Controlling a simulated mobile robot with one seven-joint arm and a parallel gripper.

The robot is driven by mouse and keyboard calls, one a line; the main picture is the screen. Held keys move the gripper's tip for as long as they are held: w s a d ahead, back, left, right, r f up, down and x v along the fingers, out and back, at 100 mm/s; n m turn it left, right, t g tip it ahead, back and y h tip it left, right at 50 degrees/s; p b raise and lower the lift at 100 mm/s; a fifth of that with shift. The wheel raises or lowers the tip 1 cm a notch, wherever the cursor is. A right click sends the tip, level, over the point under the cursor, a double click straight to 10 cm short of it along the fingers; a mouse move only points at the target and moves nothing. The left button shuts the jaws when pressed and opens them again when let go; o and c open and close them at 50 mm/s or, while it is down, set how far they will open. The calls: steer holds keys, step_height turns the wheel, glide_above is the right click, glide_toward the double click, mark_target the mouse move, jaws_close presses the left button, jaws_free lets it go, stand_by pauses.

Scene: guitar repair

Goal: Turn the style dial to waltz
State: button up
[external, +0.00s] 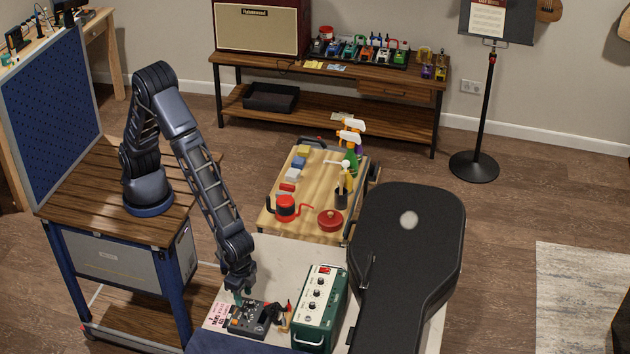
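A small dark box with knobs (248,322) lies on the pale bench top, on a pink printed sheet (215,314). A green box with a white panel and several black knobs (318,308) stands to its right. Dial labels are too small to read, so I cannot tell which knob is the style dial or where it points. My gripper (240,299) points down at the far left part of the dark box, its greenish fingertips at or just above it. Whether it touches a knob, or is open or shut, is too small to tell.
A black guitar case (412,235) lies right of the green box. Small reddish and tan items (284,316) sit between the two boxes.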

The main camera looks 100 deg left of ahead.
steer(key=shift+r, duration=1.25)
steer(key=s+a+r+n+t+h, duration=0.1)
steer(key=s+a+r, duration=0.2)
steer(key=a+r, duration=0.8)
steer(key=s+a+r+t, duration=0.1)
steer(key=s+a+r, duration=0.2)
steer(key=a+r, duration=0.8)
steer(key=s+a+r+t, duration=0.1)
steer(key=s+a+r, duration=0.1)
steer(key=s+a, duration=0.3)
steer(key=s+a+r+n, duration=0.1)
steer(key=s+a+r, duration=0.2)
steer(key=s+a, duration=0.3)
steer(key=s+a+r+t+y, duration=0.1)
steer(key=s+a, duration=0.4)
steer(key=s, duration=0.6)
steer(key=shift+s+a+r+n+t, duration=0.15)
steer(key=shift+a+r+n+t, duration=0.15)
steer(key=shift+r, duration=0.6)
steer(key=shift+d, duration=0.1)
